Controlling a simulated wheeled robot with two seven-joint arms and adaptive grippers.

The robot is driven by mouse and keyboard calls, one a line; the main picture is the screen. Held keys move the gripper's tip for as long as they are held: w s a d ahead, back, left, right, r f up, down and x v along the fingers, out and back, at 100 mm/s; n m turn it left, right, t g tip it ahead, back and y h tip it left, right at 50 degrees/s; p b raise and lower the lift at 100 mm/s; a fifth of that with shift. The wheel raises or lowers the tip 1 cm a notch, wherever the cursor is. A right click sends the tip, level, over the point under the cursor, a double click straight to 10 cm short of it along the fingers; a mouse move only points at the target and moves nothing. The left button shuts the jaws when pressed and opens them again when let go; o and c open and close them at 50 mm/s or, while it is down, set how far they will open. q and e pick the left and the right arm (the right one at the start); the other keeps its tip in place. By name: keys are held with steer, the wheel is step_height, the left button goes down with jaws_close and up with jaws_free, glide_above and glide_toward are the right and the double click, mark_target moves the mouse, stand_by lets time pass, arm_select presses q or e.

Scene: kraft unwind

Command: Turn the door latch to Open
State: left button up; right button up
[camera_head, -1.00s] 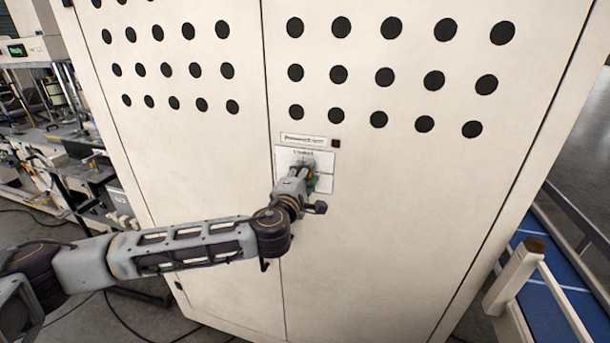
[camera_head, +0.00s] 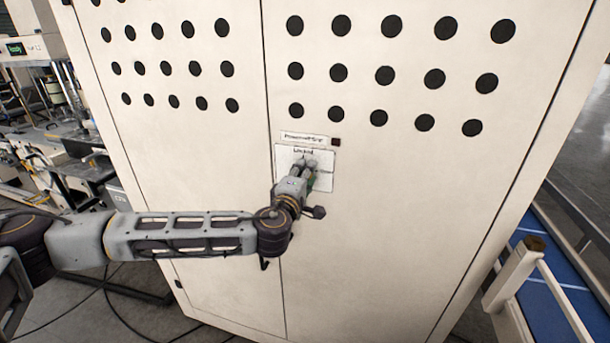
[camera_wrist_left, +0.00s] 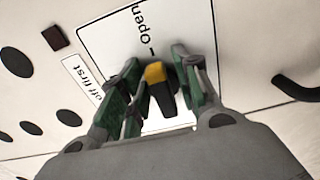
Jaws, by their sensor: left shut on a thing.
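The door latch is a small black handle with a yellow part (camera_wrist_left: 156,74) in the left wrist view. It sits on a white label plate (camera_head: 324,182) on the cabinet door. My left gripper (camera_head: 305,164) is at this plate, and its fingers hide the latch in the head view. In the left wrist view the green-padded fingers of the left gripper (camera_wrist_left: 155,80) are on both sides of the latch, shut on it. The word "Open" (camera_wrist_left: 146,30) is printed on the plate just beyond the latch. My right gripper is not in view.
The tall cream cabinet (camera_head: 400,200) has rows of black holes above the plate. A narrow label strip (camera_head: 304,138) and a small dark square (camera_head: 336,142) are above the plate. A blue surface with a pale rail (camera_head: 515,275) is at the right. Equipment (camera_head: 60,150) stands at the left.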

arm_select(q)
steer(key=o, duration=1.6)
steer(key=shift+c, duration=0.2)
steer(key=shift+v, duration=3)
steer(key=shift+d, duration=0.1)
